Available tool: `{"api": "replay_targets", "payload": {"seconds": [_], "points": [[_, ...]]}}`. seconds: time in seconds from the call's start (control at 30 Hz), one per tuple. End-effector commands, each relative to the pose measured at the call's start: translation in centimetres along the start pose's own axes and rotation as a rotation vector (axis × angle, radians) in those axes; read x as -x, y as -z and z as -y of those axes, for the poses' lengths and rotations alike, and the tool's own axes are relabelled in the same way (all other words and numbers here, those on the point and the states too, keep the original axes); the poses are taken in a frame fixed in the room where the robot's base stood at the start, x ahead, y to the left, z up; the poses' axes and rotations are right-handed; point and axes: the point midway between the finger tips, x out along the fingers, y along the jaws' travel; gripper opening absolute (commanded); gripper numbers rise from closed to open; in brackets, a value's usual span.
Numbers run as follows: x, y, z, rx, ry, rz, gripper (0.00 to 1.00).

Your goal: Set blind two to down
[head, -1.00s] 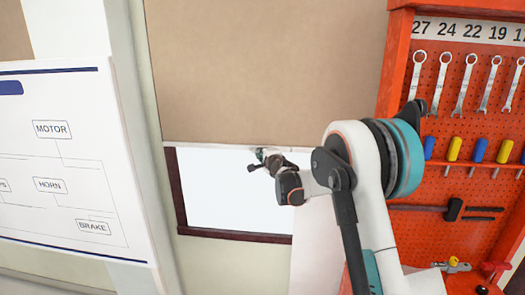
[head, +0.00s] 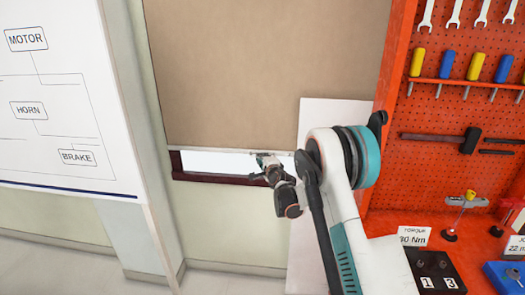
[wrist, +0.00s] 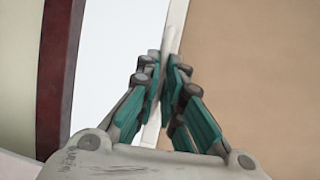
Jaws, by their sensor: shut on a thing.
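A tan roller blind (head: 260,75) hangs over a window in the head view. Its pale bottom bar (head: 210,150) sits a little above the dark red sill, with a narrow strip of bright pane (head: 215,163) showing below. No number shows on the blind. My gripper (head: 262,158) is at the right part of the bottom bar. In the wrist view my gripper (wrist: 164,75) is shut on the white bottom bar (wrist: 176,28), with the tan fabric (wrist: 250,70) on one side and the bright pane on the other.
The dark red window frame (head: 215,180) runs just below the bar. A wiring chart (head: 50,110) stands at left. A red pegboard (head: 455,110) with wrenches, screwdrivers and a hammer is at right, above a bench with a torque label (head: 413,237).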

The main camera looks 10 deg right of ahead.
Motion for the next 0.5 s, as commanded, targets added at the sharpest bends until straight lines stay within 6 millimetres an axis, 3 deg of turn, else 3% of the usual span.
{"api": "replay_targets", "payload": {"seconds": [0.03, 0.2, 0.5], "points": [[-0.4, 0.2, -2.4, 0.0, -0.001, 0.001, 0.0], [-1.1, 0.5, -6.3, 0.0, -0.001, 0.001, 0.0], [-1.8, 0.7, -9.8, 0.0, -0.001, 0.001, 0.0]]}}
